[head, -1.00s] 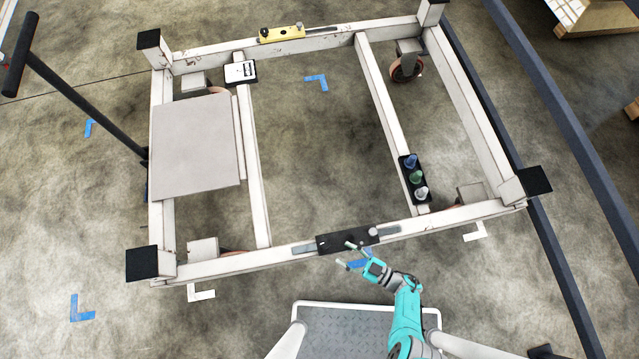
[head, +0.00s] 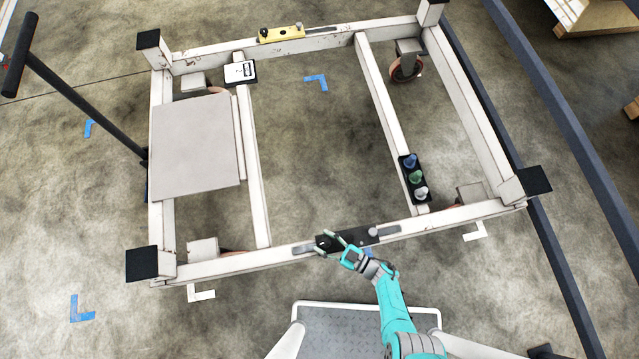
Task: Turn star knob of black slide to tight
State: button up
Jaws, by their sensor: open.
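The black slide (head: 356,238) sits on the near rail of the white trolley frame, with a grey cylindrical peg (head: 373,232) at its right end. A small dark shape at the slide's left end looks like the star knob (head: 322,240); it is black on black, so its lobes and angle cannot be made out. My gripper (head: 322,244) is open over the slide's left part, with one finger on the far side and one on the near side of that dark shape. Whether the fingers touch it cannot be told.
A yellow slide (head: 283,34) with a dark knob sits on the far rail. A black holder with blue, green and grey pegs (head: 415,180) stands on the right crossbar. A grey plate (head: 195,147) covers the left side. The frame's middle is open floor.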

jog(key=shift+x, duration=1.05)
jog(key=c, duration=1)
